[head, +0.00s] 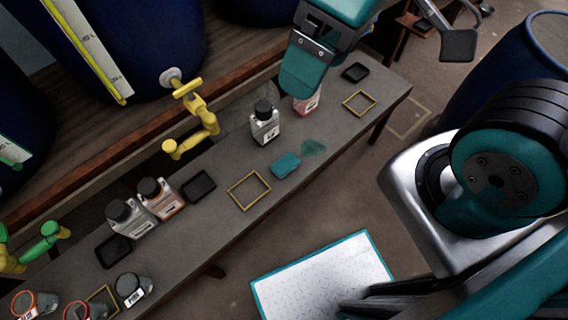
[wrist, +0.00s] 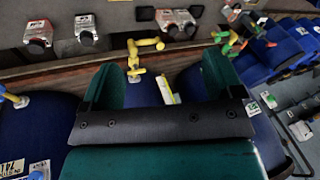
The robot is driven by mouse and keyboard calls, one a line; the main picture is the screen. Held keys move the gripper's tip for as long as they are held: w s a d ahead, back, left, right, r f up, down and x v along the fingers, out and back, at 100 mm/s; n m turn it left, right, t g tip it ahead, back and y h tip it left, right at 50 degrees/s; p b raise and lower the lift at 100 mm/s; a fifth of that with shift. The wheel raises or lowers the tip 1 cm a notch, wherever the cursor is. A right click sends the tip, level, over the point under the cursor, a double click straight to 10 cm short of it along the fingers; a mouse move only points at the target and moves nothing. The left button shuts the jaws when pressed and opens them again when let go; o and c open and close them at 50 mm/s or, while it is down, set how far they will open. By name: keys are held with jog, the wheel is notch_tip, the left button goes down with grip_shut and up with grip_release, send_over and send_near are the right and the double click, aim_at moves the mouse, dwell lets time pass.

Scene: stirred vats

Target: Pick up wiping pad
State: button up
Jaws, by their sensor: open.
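I cannot make out the pad in the wrist view.
A white bottle with black cap (head: 265,124) stands near the pad; a red-labelled bottle (head: 308,103) is partly behind my gripper. A yellow tap (head: 205,123) juts over the bench from a blue vat (head: 150,50). Black trays (head: 198,185) and jars (head: 133,288) stand left.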

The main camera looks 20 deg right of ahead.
jog(key=shift+o, duration=0.5)
jog(key=shift+f, duration=0.1)
jog(key=m+h+b, duration=0.4)
jog(key=m+b, duration=1.4)
jog(key=m, duration=0.3)
send_over(287, 162)
notch_tip(287, 162, down, 42)
jog(key=f, duration=0.3)
jog(key=f+b, duration=0.1)
jog(key=f, duration=0.3)
jog(key=f+b, duration=0.1)
jog(key=f, duration=0.3)
jog(key=shift+s+d+f, duration=0.15)
jog(key=shift+s, duration=0.1)
jog(key=f, duration=0.2)
jog(key=f+b, duration=0.1)
jog(key=f, duration=0.2)
jog(key=shift+w+f+b, duration=0.25)
jog(key=shift+f+b, duration=0.05)
jog(key=shift+f, duration=0.05)
jog(key=c, duration=1.1)
jog(key=shift+o, duration=0.2)
jog(key=shift+r, duration=0.1)
